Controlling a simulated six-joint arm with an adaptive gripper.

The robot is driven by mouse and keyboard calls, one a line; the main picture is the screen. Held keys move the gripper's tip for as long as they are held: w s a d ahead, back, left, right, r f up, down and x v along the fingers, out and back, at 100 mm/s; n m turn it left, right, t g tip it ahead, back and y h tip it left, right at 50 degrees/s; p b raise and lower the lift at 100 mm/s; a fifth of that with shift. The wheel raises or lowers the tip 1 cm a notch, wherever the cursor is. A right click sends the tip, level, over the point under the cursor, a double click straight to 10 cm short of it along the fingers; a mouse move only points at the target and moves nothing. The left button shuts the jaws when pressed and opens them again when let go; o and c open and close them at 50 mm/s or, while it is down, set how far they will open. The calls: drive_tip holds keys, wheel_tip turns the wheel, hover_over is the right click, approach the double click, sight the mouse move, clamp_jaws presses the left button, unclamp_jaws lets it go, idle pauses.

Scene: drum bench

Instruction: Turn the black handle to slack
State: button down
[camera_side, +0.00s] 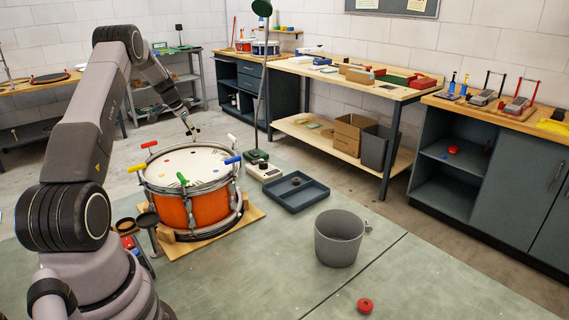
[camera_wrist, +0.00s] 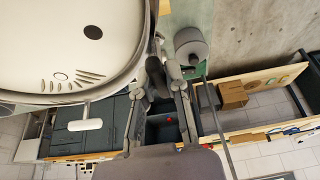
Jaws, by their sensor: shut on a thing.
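The drum (camera_side: 188,208) has an orange shell and a pale head, and stands on a wooden base. Coloured handles ring its rim: red (camera_side: 149,144), yellow (camera_side: 137,168), green (camera_side: 182,179), blue (camera_side: 233,160) and white (camera_side: 231,137). My gripper (camera_side: 193,131) is at the drum's far rim, pointing down. In the wrist view, my gripper (camera_wrist: 158,92) is shut on the dark black handle (camera_wrist: 155,74) beside the rim. The fingers hide part of this handle, and its turn angle is hard to tell. The white handle (camera_wrist: 85,125) shows to its left.
A tall lamp (camera_side: 262,8) with a thin pole stands behind the drum, close to my gripper.

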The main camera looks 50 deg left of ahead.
drive_tip(key=n+y, duration=0.1)
drive_tip(key=n, duration=0.3)
drive_tip(key=shift+y, duration=0.4)
drive_tip(key=n+g+y, duration=0.1)
drive_tip(key=n, duration=0.3)
drive_tip(key=n+g+y, duration=0.1)
drive_tip(key=n, duration=0.3)
drive_tip(key=n+g, duration=0.2)
drive_tip(key=n, duration=0.2)
drive_tip(key=shift+n+y, duration=0.3)
drive_tip(key=shift+y, duration=0.1)
drive_tip(key=n+g, duration=0.1)
drive_tip(key=n, duration=0.2)
drive_tip(key=shift+n+g, duration=0.3)
drive_tip(key=shift+n, duration=0.1)
drive_tip(key=n, duration=0.2)
drive_tip(key=n+g+h, duration=0.1)
drive_tip(key=n, duration=0.1)
drive_tip(key=shift+n+g, duration=0.3)
drive_tip(key=n+g+h, duration=0.1)
drive_tip(key=n, duration=0.3)
drive_tip(key=shift+n, duration=0.3)
drive_tip(key=shift+n+h, duration=0.6)
drive_tip(key=shift+n, duration=0.6)
